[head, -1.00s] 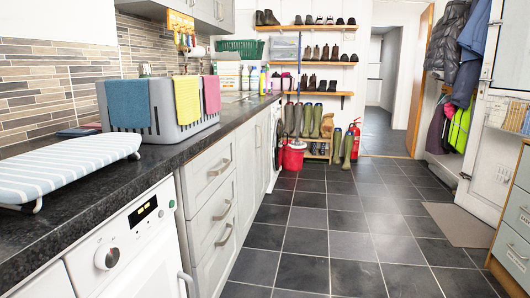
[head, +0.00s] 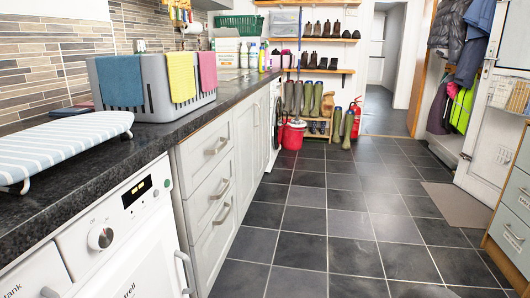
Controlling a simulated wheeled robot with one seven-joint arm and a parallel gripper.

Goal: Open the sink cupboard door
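Pale grey cupboard doors (head: 246,153) stand in the left-hand run of units, just beyond a stack of drawers (head: 211,180). They are seen at a steep angle and look shut. Which door belongs to the sink is hard to tell exactly. My gripper is not in view.
A white machine (head: 125,235) is nearest at left, below the dark worktop with a striped ironing board (head: 62,143). The tiled floor (head: 330,215) is clear along the units. A red bucket (head: 292,134) and wellies stand farther back. Drawers (head: 515,215) are at right.

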